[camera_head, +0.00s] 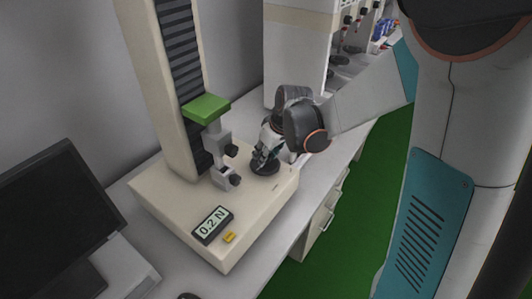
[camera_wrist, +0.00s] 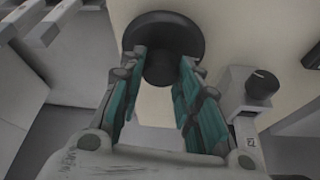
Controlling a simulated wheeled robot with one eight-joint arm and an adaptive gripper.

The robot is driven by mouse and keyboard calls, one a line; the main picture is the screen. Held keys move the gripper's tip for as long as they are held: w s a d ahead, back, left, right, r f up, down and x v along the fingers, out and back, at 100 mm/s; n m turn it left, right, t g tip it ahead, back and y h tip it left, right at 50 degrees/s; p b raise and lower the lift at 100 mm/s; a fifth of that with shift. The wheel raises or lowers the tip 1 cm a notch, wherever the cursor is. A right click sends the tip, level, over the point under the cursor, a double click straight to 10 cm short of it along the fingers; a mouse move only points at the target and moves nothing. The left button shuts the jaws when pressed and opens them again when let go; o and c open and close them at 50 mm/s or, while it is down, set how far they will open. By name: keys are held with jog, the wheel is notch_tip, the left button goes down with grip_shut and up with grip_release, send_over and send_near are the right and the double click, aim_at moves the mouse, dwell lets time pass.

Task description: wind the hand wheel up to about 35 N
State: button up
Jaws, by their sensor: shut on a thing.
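The hand wheel (camera_head: 264,166) is a black disc on top of the cream tester base (camera_head: 180,215), at its back right. In the wrist view the black hand wheel (camera_wrist: 188,37) shows at the top, with a round dark hub (camera_wrist: 163,70) between the fingers. My gripper (camera_head: 265,152) comes down on the wheel from above. In the wrist view my gripper (camera_wrist: 165,75) has its teal-padded fingers on both sides of the hub, shut on it. The display (camera_head: 212,225) on the base front reads 0.2 N.
The tester column (camera_head: 160,80) with a green crosshead (camera_head: 206,108) and grey clamps (camera_head: 220,150) stands left of the wheel. A yellow button (camera_head: 230,237) is beside the display. A dark monitor (camera_head: 55,220) stands at the left. A cream cabinet (camera_head: 295,60) stands behind.

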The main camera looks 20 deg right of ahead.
jog(key=shift+a+m+h+p, duration=0.15)
jog(key=shift+m+h, duration=0.35)
jog(key=shift+m, duration=0.85)
jog(key=shift+d+m+h+p, duration=0.15)
jog(key=shift+m+h, duration=0.35)
jog(key=shift+m, duration=0.85)
jog(key=shift+a, duration=0.1)
jog(key=o, duration=1.1)
jog(key=shift+c, duration=0.2)
jog(key=v, duration=1.2)
jog(key=shift+s, duration=0.25)
jog(key=shift+s+a, duration=0.1)
jog(key=shift+a, duration=0.05)
